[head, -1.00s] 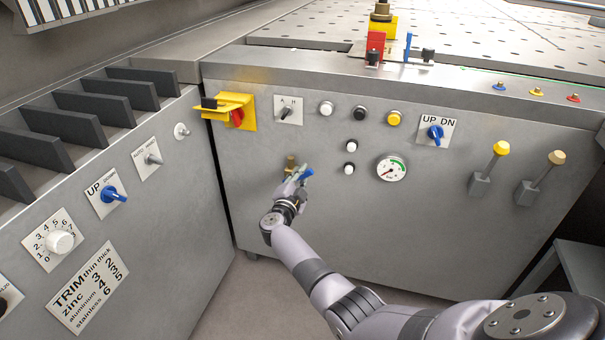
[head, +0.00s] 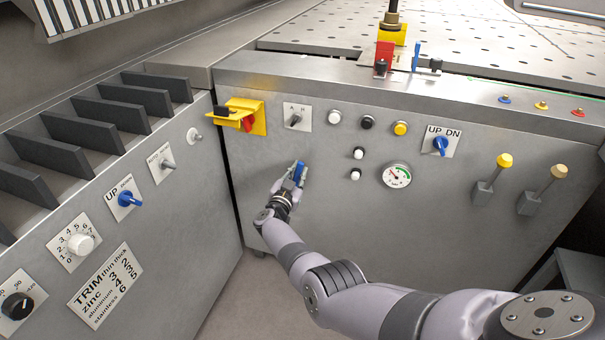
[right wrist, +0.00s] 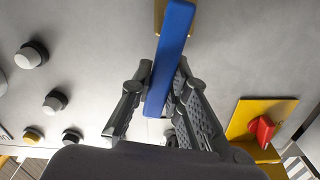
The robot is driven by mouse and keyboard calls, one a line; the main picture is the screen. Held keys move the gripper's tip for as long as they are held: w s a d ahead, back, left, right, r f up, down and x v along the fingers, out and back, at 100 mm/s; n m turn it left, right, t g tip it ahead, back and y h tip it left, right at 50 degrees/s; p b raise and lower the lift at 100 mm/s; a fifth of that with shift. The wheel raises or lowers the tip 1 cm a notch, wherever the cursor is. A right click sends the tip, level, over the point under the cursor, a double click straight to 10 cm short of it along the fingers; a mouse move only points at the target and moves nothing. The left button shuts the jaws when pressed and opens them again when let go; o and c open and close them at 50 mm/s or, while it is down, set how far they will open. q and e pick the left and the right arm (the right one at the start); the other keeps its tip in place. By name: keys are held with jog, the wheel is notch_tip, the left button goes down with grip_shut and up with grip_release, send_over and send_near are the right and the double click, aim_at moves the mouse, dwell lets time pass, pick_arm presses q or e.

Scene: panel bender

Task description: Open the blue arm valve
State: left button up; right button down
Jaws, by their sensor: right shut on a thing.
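The blue arm valve (head: 300,171) is on the grey front panel, below the A/H selector. In the head view its blue lever stands nearly upright, and the gripper hides part of it. In the right wrist view the blue lever (right wrist: 174,50) runs between my fingers, with a bit of the brass body (right wrist: 161,14) behind its upper end. My right gripper (head: 294,183) is at the valve and shut on the lever. Its fingers (right wrist: 165,72) lie on both sides of the lever. My left gripper is not in view.
A yellow bracket with a red switch (head: 248,119) sticks out at the upper left of the valve. A pressure gauge (head: 396,175) and push buttons (head: 358,153) lie to the right. The side panel (head: 175,235) stands close on the left. Two levers (head: 492,178) stick out farther right.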

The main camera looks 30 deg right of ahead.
jog(key=shift+w+a+f+n, duration=0.15)
jog(key=shift+w+a+n, duration=0.2)
jog(key=shift+n, duration=0.55)
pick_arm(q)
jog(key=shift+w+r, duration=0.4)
pick_arm(e)
jog(key=shift+w+a+n, duration=0.1)
jog(key=shift+a+n, duration=0.05)
jog(key=shift+n, duration=0.25)
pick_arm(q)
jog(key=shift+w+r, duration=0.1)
pick_arm(e)
jog(key=c, duration=1.5)
grip_release()
jog(key=shift+r, duration=0.2)
jog(key=shift+w, duration=0.1)
jog(key=shift+r, duration=0.75)
notch_tip(320, 180, up, 8)
jog(key=shift+r, duration=0.2)
